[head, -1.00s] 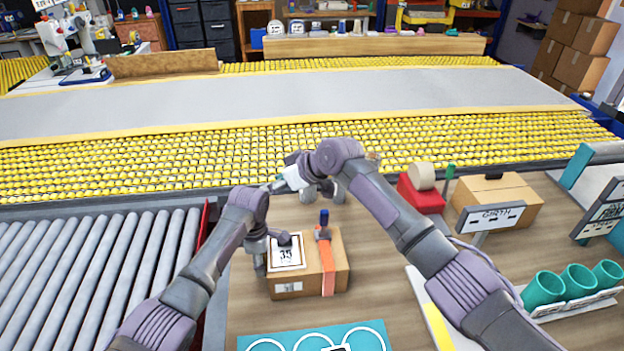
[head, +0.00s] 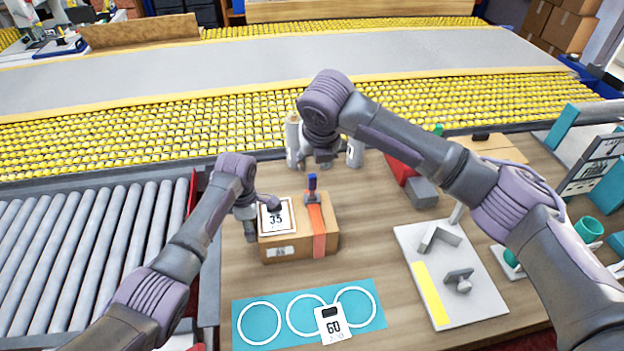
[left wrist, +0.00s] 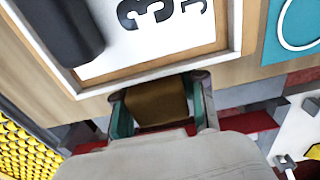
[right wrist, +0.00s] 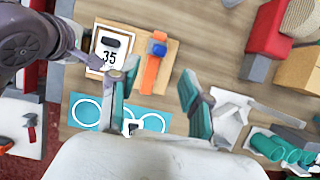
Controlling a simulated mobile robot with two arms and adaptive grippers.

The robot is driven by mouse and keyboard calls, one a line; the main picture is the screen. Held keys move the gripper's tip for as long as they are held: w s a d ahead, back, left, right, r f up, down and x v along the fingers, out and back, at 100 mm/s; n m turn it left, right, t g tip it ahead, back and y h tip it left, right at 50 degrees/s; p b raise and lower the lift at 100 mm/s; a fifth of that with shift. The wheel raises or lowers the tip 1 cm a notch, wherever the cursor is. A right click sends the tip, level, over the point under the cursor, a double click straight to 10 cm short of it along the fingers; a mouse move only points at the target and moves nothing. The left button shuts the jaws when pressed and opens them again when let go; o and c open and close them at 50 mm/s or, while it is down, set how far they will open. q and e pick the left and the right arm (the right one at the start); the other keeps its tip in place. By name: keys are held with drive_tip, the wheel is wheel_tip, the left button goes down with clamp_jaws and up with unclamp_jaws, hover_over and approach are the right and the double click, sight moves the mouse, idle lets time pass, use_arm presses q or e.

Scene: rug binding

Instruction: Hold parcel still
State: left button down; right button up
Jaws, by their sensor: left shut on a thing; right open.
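The parcel (head: 284,247) is a brown cardboard box on the wooden bench, with a framed "35" label and an orange strap (head: 318,228) with a blue-topped buckle (head: 312,186). It also shows in the right wrist view (right wrist: 171,62). My left gripper (head: 250,222) is at the parcel's left side. In the left wrist view its fingers (left wrist: 160,105) are shut on a brown piece by the label, which looks like part of the parcel. My right gripper (right wrist: 155,85) is open and empty, raised above the bench behind the parcel in the head view.
A teal mat (head: 270,300) with white rings and a "60" tag lies in front of the parcel. A white board (head: 450,262) with grey fittings lies to the right. Grey rollers (head: 90,260) are at left, the yellow roller conveyor (head: 110,140) behind. White bottles (head: 292,135) stand behind the parcel.

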sight(313, 176)
drive_tip(key=x, duration=1.1)
drive_tip(key=shift+f, duration=0.3)
clamp_jaws()
